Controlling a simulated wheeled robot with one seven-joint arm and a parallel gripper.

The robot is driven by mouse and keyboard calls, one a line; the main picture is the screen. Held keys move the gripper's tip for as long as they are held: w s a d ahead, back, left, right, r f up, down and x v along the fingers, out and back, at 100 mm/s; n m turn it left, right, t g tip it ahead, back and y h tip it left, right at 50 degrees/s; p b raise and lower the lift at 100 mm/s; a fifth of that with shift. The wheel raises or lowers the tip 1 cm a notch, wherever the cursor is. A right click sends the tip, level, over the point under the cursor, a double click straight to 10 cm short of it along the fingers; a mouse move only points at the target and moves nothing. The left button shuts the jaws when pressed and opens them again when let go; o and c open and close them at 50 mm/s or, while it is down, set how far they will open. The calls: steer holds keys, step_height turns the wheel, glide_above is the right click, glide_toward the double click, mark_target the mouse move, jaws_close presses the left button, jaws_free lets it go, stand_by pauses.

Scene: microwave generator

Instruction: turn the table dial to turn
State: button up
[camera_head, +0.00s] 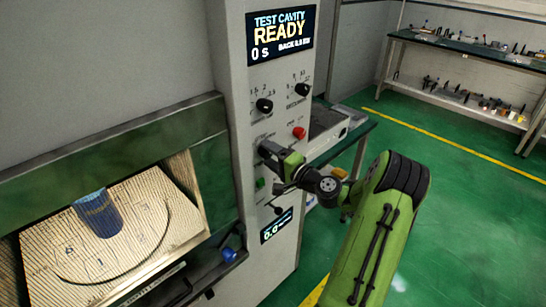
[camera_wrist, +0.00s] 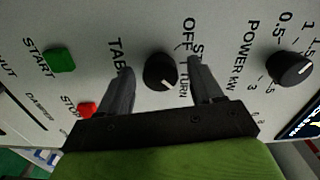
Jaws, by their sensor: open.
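The table dial (camera_wrist: 160,71) is a round black knob on the grey panel in the wrist view. A short pale mark shows on its lower part. The labels OFF and TURN are printed beside it, to the right in that view. My gripper (camera_wrist: 162,68) is open, with one dark finger on each side of the knob. Gaps show between the fingers and the knob, so it is not clamped. In the head view my gripper (camera_head: 268,153) is at the panel and hides the table dial.
The power dial (camera_wrist: 289,68), green START button (camera_wrist: 58,60) and red STOP button (camera_wrist: 88,110) are close by. In the head view, a red button (camera_head: 299,132) sits above my gripper. The open cavity at left holds a blue cylinder (camera_head: 98,213). The screen (camera_head: 280,32) reads READY.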

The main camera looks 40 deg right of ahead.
steer(key=s+b, duration=0.1)
steer(key=s, duration=1.4)
steer(key=shift+s+d, duration=0.2)
steer(key=shift+s, duration=0.2)
steer(key=w+a+f+n+g+y, duration=0.15)
steer(key=a+n+g, duration=0.45)
steer(key=a, duration=0.6)
steer(key=w+a+n+g+y, duration=0.3)
steer(key=a+n+g, duration=0.3)
steer(key=a, duration=0.6)
steer(key=s+a+r+n+h, duration=0.2)
steer(key=s+a+r, duration=0.1)
steer(key=s, duration=0.4)
steer(key=s+a+r+n+h, duration=0.2)
steer(key=s+a+h, duration=0.1)
steer(key=s, duration=0.4)
steer(key=shift+s+a+r, duration=0.35)
steer(key=shift+s+r, duration=0.05)
